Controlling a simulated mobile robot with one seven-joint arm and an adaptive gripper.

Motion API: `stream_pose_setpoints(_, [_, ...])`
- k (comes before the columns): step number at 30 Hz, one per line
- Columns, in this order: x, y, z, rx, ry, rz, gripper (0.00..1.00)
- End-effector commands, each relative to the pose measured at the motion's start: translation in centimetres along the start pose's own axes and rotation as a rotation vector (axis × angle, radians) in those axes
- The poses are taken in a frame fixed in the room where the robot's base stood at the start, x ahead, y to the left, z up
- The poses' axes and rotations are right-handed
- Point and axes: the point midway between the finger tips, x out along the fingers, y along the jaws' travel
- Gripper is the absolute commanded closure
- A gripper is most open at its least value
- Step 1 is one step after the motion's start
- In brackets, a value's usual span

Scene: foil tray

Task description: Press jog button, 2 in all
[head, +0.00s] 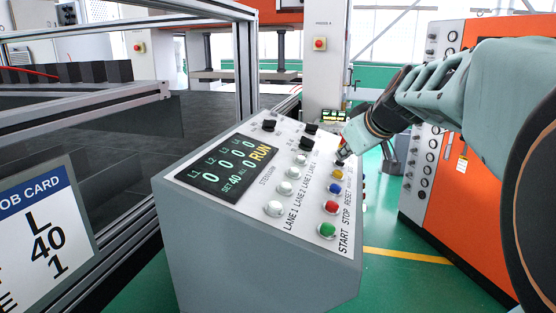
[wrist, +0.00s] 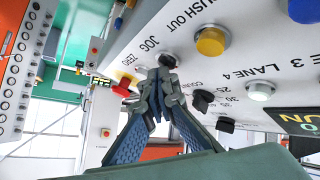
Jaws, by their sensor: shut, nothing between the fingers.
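The sloped grey control panel (head: 255,255) stands in the middle of the head view. My gripper (head: 342,157) is shut and empty, its fingertips at the far end of the coloured button column. The display (head: 227,168) shows zeros for all lanes, SET 40, ALL 0 and RUN.
Blue (head: 335,187), red (head: 331,207) and green (head: 327,230) buttons run down the panel's right side. White lane buttons (head: 274,208) form another column. Black knobs (wrist: 203,100) and a red knob (wrist: 124,87) lie close to the fingers. A job card (head: 42,225) hangs at left.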

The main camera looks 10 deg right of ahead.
Motion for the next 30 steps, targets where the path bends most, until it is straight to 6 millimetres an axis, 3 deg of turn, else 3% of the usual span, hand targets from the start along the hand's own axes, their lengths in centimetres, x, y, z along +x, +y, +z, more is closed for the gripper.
stream_pose_setpoints(14, [0.2,-0.1,0.2,0.0,-0.003,-0.002,1.0])
stream_pose_setpoints(30, [-1.1,0.8,-0.8,0.0,-0.001,-0.001,1.0])
